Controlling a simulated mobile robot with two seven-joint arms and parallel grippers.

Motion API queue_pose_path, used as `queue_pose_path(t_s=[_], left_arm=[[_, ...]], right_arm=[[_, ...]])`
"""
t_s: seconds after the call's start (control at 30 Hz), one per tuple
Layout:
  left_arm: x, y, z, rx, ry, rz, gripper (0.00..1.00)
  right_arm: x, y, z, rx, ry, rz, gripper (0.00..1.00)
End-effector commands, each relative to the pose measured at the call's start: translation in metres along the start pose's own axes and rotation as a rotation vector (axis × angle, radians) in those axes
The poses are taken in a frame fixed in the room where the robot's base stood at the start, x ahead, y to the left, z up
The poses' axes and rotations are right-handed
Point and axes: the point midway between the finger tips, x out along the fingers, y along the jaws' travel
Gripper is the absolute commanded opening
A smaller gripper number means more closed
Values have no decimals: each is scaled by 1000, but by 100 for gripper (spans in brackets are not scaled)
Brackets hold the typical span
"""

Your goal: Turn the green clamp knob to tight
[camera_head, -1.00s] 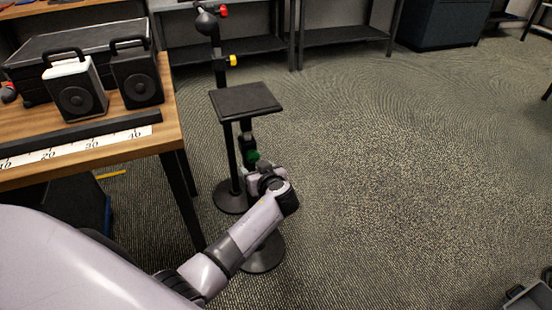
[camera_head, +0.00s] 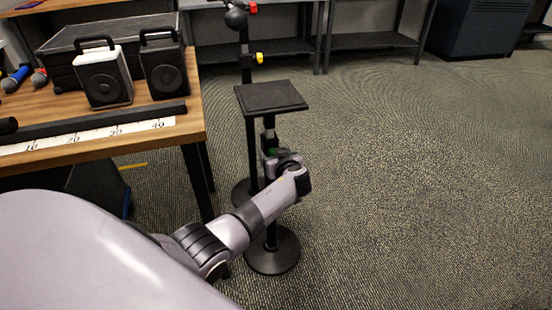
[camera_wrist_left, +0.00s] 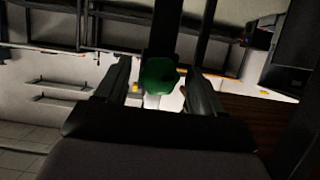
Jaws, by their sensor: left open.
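The green clamp knob (camera_wrist_left: 160,76) shows in the left wrist view, in front of a dark upright pole (camera_wrist_left: 163,30). My left gripper (camera_wrist_left: 160,88) is open, with one finger on each side of the knob; I cannot tell whether either finger touches it. In the head view only a sliver of the green knob (camera_head: 272,153) shows, below the black stand's square top (camera_head: 271,97). My left gripper (camera_head: 276,160) is at the knob there, mostly hidden by its own wrist. My right gripper is not in view.
A wooden table (camera_head: 120,143) at the left carries a white speaker (camera_head: 104,78), a dark speaker (camera_head: 164,68) and a ruler strip (camera_head: 90,134). Another pole with a yellow knob (camera_head: 260,58) and a red knob (camera_head: 253,8) stands behind. The carpet at the right is clear.

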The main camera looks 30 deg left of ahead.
Motion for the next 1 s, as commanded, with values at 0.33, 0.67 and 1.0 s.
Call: queue_pose_path(t_s=[0.33, 0.67, 1.0], left_arm=[[0, 0, 0, 0, 0, 0, 29], [0, 0, 1, 15, 0, -6, 14], [1, 2, 4, 177, 0, -73, 14]], right_arm=[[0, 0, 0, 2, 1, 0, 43], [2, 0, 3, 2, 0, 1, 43], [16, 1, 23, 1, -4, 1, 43]])
